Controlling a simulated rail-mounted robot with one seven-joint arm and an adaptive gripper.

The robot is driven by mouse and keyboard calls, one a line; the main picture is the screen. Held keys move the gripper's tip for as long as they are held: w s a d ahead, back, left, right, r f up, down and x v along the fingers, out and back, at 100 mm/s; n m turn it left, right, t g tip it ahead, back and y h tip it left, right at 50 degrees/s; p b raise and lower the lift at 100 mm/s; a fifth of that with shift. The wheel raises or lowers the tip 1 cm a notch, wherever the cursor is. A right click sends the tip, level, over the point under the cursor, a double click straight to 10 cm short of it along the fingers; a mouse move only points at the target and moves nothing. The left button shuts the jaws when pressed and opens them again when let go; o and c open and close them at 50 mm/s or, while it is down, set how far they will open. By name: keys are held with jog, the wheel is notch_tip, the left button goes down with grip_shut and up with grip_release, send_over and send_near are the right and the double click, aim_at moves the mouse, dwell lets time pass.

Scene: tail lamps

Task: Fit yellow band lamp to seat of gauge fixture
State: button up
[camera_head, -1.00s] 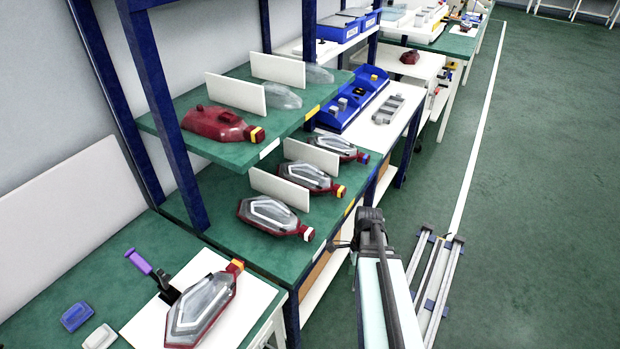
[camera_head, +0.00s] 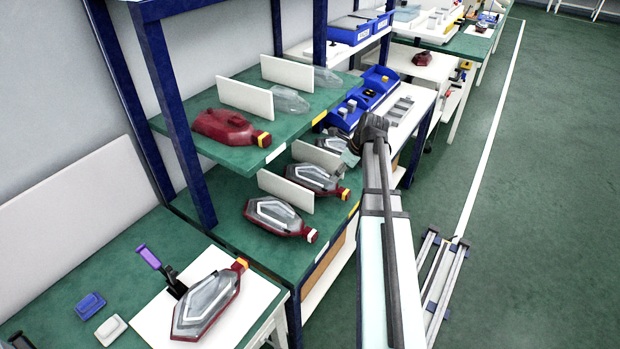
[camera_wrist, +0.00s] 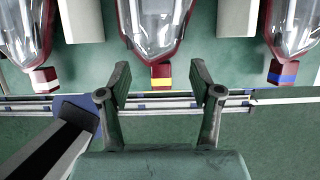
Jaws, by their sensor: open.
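The yellow band lamp, dark red with a clear lens, lies on the lower green shelf, in the middle of its row in the head view (camera_head: 312,177). In the wrist view the yellow band lamp (camera_wrist: 155,32) points its banded neck at my gripper (camera_wrist: 160,74). My gripper is open and empty, its fingers on either side of the line of the neck; contact cannot be told. On the front bench a white plate (camera_head: 152,322) carries a purple-handled clamp (camera_head: 160,268) and a lamp with an orange-yellow band (camera_head: 209,302). Whether this is the gauge fixture is unclear.
A white-band lamp (camera_wrist: 24,30) and a blue-band lamp (camera_wrist: 292,28) flank it, separated by white dividers (camera_head: 286,190). The upper shelf (camera_head: 250,158) overhangs the row and holds a red housing (camera_head: 225,127). The floor at right is mostly clear.

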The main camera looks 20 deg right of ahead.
aim_at(313, 168)
jog(key=w+a, duration=0.1)
jog(key=w+a+p, duration=0.1)
jog(key=w, duration=0.1)
jog(key=w+a, duration=0.1)
jog(key=w, duration=0.1)
jog(key=shift+w+a, duration=0.15)
jog(key=shift+w, duration=0.1)
jog(key=w+a+p, duration=0.1)
jog(key=w, duration=0.2)
jog(key=shift+a+r+p, duration=0.1)
jog(key=shift+a+p, duration=0.3)
jog(key=shift+s+x, duration=0.2)
jog(key=shift+x, duration=1)
jog(key=shift+f, duration=0.45)
grip_shut()
